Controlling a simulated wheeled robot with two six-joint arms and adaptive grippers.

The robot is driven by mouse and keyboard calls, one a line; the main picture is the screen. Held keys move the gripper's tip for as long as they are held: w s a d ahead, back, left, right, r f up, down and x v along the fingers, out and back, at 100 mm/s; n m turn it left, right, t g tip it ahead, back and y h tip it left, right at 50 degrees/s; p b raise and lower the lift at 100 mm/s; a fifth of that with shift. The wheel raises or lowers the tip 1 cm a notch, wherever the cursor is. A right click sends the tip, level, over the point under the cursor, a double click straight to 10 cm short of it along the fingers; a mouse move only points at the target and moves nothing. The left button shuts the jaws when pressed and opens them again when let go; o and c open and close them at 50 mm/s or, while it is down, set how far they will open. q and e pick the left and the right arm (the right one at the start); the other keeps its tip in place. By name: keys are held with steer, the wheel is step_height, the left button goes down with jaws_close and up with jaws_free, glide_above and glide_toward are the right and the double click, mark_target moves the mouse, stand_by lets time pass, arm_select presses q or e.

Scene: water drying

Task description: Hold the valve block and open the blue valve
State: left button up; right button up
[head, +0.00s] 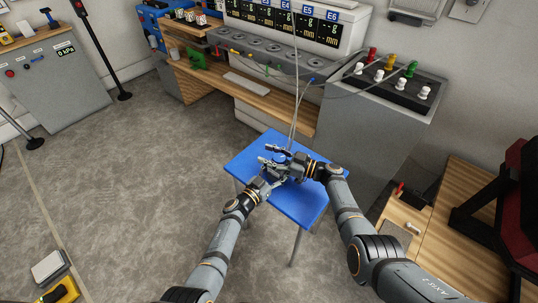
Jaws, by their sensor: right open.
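A small blue table (308,208) stands in the middle, with both my grippers over its top. My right gripper (268,155) is open, its fingers pointing left over the left half of the table. My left gripper (271,178) is close below it in the picture, at the table's left edge; its fingers are too small and crowded to tell open from shut. The valve block and the blue valve are largely hidden by the grippers, and I cannot make out their shape or whether a finger touches them. Thin hoses (293,118) run up from that spot.
A grey cabinet (372,140) with coloured and white knobs stands behind right. A wooden bench (270,100) with displays is at the back. A grey console (60,85) stands at left, and a wooden bench (440,235) at right.

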jaws_close()
stand_by(0.3)
stand_by(0.3)
steer(key=m+t+h, duration=0.1)
steer(key=t, duration=0.1)
steer(key=m+t+h, duration=0.1)
steer(key=w+m+t+h, duration=0.1)
steer(key=m+t, duration=0.1)
steer(key=shift+w+d+t, duration=0.1)
steer(key=shift+d+t, duration=0.2)
steer(key=shift+d, duration=0.1)
jaws_free()
